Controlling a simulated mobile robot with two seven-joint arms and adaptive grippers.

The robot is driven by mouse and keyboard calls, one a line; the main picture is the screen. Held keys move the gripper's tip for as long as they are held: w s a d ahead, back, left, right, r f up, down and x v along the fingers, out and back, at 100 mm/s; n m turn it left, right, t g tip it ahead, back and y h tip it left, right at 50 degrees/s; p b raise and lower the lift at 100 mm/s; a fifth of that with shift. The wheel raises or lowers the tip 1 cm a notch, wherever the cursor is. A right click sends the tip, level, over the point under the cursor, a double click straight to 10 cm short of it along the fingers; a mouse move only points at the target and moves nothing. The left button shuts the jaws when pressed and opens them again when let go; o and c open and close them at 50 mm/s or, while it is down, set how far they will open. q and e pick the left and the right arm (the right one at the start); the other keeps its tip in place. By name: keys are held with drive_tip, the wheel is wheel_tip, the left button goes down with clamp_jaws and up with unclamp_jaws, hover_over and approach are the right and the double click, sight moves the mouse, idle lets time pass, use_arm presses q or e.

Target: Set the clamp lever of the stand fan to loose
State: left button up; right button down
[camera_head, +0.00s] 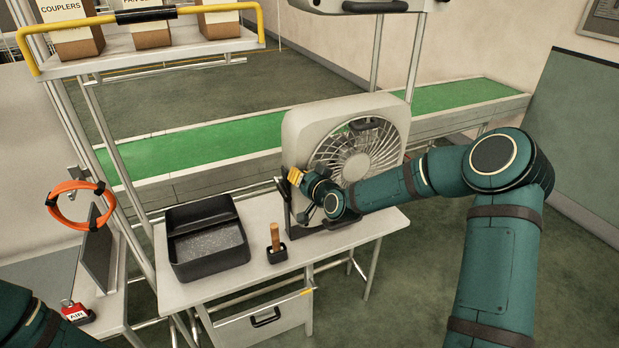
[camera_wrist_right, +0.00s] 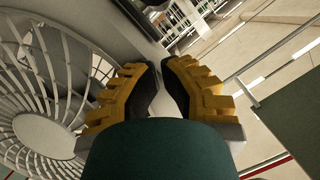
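The stand fan (camera_head: 298,128), a pale box-shaped housing with a round grille, stands upright on the work table in the head view. Its grille (camera_wrist_right: 42,128) fills the left of the right wrist view. My right gripper (camera_head: 294,176) is at the fan's lower left side, by the dark stand bracket. In the right wrist view its yellow-padded fingers (camera_wrist_right: 159,68) have their tips close together with a narrow gap. I cannot make out whether anything is between them. The clamp lever is not distinguishable; the gripper may cover it. My left gripper is out of view.
A black tray (camera_head: 172,250) and a small black holder with a wooden-handled item (camera_head: 275,238) stand on the table (camera_head: 345,238) left of the fan. A green conveyor (camera_head: 190,147) runs behind. An orange hose loop (camera_head: 52,207) hangs at left. A shelf (camera_head: 150,52) with boxes is above.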

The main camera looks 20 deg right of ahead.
sight(284, 192)
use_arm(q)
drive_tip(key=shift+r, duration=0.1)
use_arm(e)
drive_tip(key=shift+s+a+f, duration=0.1)
drive_tip(key=shift+a+f, duration=0.3)
drive_tip(key=shift+f, duration=0.25)
drive_tip(key=shift+a+f, duration=0.4)
drive_tip(key=shift+f, duration=0.25)
